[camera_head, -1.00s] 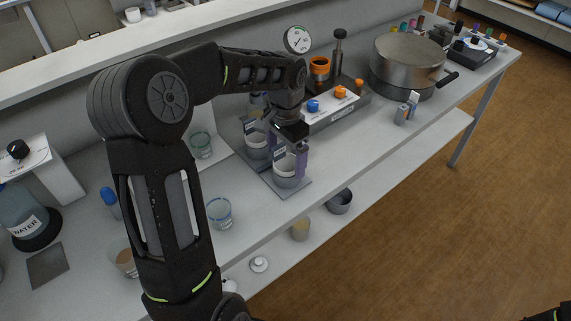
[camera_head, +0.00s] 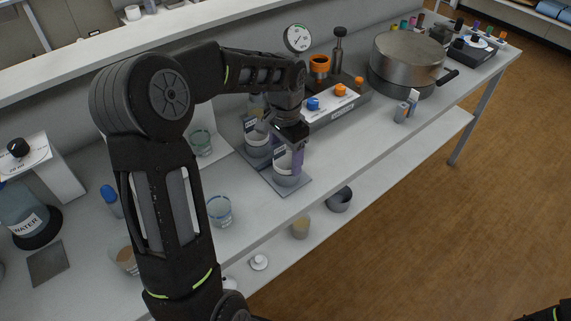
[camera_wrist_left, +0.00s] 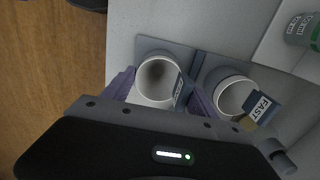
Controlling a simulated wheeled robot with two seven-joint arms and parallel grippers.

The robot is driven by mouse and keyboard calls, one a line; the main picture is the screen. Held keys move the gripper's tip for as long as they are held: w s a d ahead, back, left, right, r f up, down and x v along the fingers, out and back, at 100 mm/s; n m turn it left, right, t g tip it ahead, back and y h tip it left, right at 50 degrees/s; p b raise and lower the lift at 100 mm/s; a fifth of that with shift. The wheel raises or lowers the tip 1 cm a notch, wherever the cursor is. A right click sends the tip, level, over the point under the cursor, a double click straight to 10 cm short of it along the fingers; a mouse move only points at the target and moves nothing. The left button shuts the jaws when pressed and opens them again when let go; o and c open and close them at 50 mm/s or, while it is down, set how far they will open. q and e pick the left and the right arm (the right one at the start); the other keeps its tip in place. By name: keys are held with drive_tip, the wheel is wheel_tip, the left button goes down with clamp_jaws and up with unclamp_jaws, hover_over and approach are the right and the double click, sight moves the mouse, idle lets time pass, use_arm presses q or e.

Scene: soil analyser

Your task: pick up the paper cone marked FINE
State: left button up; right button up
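A white paper cone (camera_wrist_left: 155,82) with a dark blue tag stands in a grey square-based holder. The tag's word is not readable in the left wrist view. The cone also shows in the head view (camera_head: 284,174), under my left gripper (camera_head: 287,150). My left gripper (camera_wrist_left: 160,88) is open, its purple fingers on either side of this cone near its rim. Contact cannot be made out. A second cone (camera_wrist_left: 232,97), tagged FAST, stands to the right in the wrist view and behind in the head view (camera_head: 257,144). My right gripper is not in view; only a dark arm part shows at bottom right.
A grey console (camera_head: 333,110) with coloured knobs stands behind the cones. A lidded metal pot (camera_head: 407,60) is farther right. Glass beakers (camera_head: 220,211) stand left of the cones. The bench's front edge runs close in front.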

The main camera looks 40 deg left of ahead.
sight(286, 160)
use_arm(q)
drive_tip(key=c, duration=0.9)
wheel_tip(286, 160, up, 10)
drive_tip(key=shift+r+b, duration=0.1)
drive_tip(key=shift+b, duration=0.4)
